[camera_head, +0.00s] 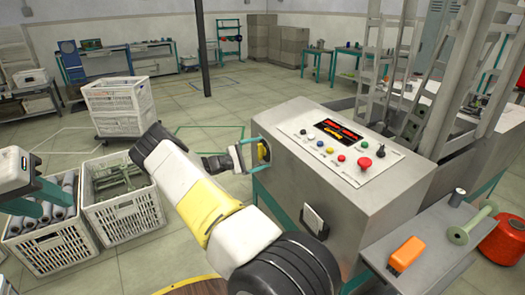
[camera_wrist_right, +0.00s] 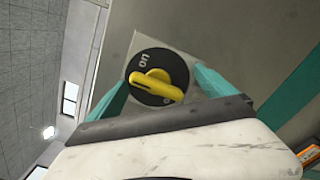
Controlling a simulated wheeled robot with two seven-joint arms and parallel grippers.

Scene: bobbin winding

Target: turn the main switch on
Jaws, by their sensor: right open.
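The main switch (camera_head: 264,151) is a yellow knob on the left side face of the grey machine (camera_head: 330,150). In the right wrist view it is a yellow handle (camera_wrist_right: 158,87) on a round black disc with a small white marking, set on a grey plate. My right gripper (camera_head: 256,154) is at the switch with its teal fingers open, one on each side of the disc. The fingers look apart from the handle; exact depth is hard to tell. My left gripper (camera_head: 38,198) is at the left edge, its teal fingers apart and empty, above a crate.
The machine's top panel (camera_head: 345,148) has several buttons, a lit display and a red mushroom button (camera_head: 365,163). A side shelf (camera_head: 425,245) holds an orange block (camera_head: 406,254) and a green spool (camera_head: 472,225). White crates (camera_head: 125,205) stand on the floor at left.

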